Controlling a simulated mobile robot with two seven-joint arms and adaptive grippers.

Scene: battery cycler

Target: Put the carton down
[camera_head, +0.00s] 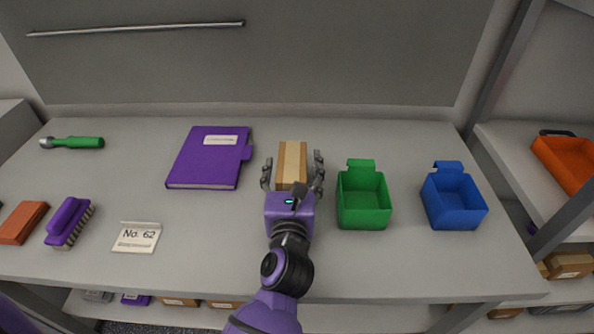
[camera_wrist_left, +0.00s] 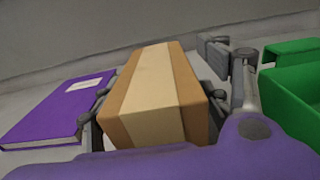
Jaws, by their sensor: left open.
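The carton (camera_head: 292,158) is a brown box with a pale tape strip, resting on the grey table between the purple book and the green bin. My left gripper (camera_head: 292,172) is open around it, one finger on each side. In the left wrist view the carton (camera_wrist_left: 158,92) fills the middle, with a finger at its left and the other finger at its right, a gap showing on the right. The near end of the carton is partly hidden by the gripper's palm. My right gripper is not in view.
A purple book (camera_head: 208,158) lies left of the carton. A green bin (camera_head: 363,218) and a blue bin (camera_head: 454,215) stand to the right. A sign (camera_head: 136,238), a purple brush (camera_head: 66,220), a red-brown block (camera_head: 22,222) and a green-handled tool (camera_head: 80,142) lie at left. The table's front middle is clear.

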